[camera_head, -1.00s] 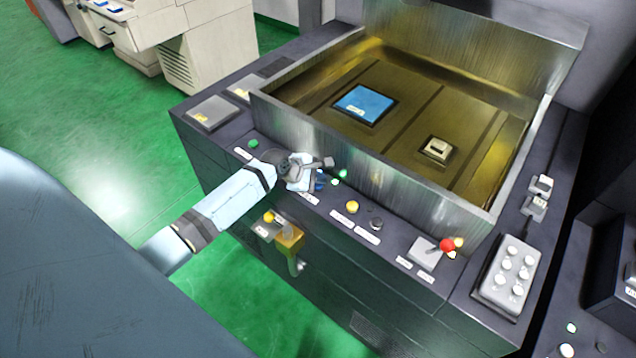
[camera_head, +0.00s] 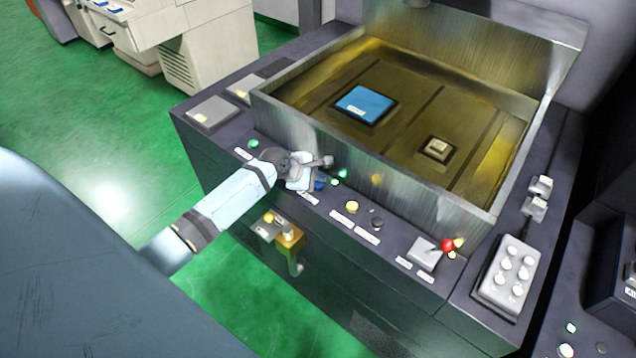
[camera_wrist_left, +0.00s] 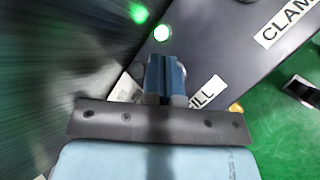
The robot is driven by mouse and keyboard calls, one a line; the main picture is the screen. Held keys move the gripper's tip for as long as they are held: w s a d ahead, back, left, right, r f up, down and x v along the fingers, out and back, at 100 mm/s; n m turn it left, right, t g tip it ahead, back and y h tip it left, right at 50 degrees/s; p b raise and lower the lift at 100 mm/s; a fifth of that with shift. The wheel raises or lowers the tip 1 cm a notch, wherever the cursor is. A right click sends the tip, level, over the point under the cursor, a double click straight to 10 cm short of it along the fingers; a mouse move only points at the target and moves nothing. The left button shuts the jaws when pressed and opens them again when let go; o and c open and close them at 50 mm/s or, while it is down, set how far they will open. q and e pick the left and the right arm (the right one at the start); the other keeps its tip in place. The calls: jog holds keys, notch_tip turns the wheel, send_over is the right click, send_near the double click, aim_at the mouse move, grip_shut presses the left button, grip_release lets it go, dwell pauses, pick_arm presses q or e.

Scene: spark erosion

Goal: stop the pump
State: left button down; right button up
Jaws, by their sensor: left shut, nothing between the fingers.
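My left gripper (camera_head: 319,185) is shut and empty, low over the front panel of the machine. In the left wrist view its blue fingertips (camera_wrist_left: 166,72) are together, beside a label ending in "ILL" (camera_wrist_left: 208,92). A lit whitish-green lamp or button (camera_wrist_left: 162,33) is just beyond the tips; it shows in the head view (camera_head: 335,181) too. I cannot tell which control belongs to the pump; no pump label is readable, and my gripper hides part of the panel. I cannot tell whether the fingertips touch anything. My right gripper is not in view.
The metal tank (camera_head: 300,128) rises close behind the panel, holding a blue block (camera_head: 364,104). Along the panel are a yellow button (camera_head: 352,207), a black knob (camera_head: 376,223) and a red-ball lever (camera_head: 447,245). A "CLAM" label (camera_wrist_left: 285,20) shows in the wrist view.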

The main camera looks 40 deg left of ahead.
aim_at(318, 185)
pick_arm(q)
jog(key=shift+r, duration=0.35)
jog(key=shift+r, duration=2.55)
